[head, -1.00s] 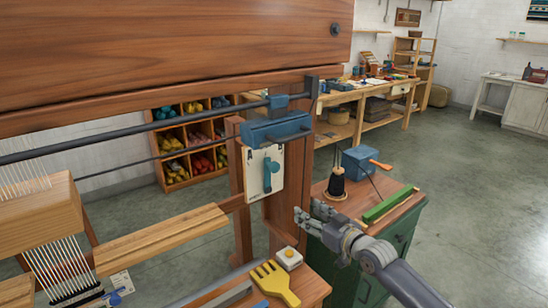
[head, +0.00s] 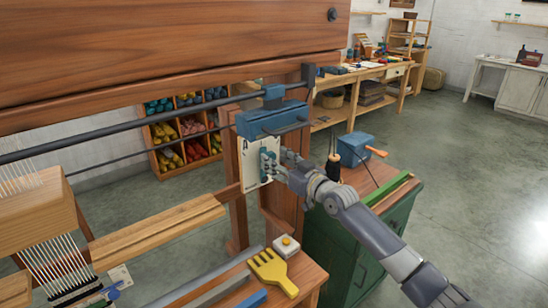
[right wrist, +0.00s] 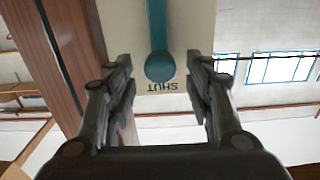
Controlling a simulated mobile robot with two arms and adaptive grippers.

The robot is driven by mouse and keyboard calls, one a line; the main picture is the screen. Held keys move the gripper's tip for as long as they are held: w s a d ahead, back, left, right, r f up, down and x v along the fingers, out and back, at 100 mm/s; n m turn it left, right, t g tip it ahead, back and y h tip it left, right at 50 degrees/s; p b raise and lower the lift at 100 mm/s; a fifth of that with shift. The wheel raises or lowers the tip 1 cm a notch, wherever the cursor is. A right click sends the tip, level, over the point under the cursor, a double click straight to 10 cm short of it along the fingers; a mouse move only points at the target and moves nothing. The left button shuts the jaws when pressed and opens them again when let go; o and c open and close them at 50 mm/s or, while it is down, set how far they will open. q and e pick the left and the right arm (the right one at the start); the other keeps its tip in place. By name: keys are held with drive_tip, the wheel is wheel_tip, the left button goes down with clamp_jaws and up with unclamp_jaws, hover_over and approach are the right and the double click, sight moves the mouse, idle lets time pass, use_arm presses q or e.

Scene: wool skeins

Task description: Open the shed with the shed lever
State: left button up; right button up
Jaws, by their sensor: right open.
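The shed lever (right wrist: 157,25) is a teal bar with a round knob on a pale plate (head: 247,168) fixed to the loom's wooden upright. My right gripper (right wrist: 160,90) is open, with one finger on each side of the knob and a gap to both. In the head view the right gripper (head: 271,168) is at the plate and covers most of the lever. My left gripper is not in view.
A blue block (head: 272,120) sits just above the plate. A green cabinet (head: 340,245) with a blue box (head: 354,150) stands right of the loom, beneath my right arm.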

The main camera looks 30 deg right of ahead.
drive_tip(key=shift+w, duration=0.45)
drive_tip(key=shift+w+a, duration=0.1)
drive_tip(key=shift+w, duration=0.35)
clamp_jaws()
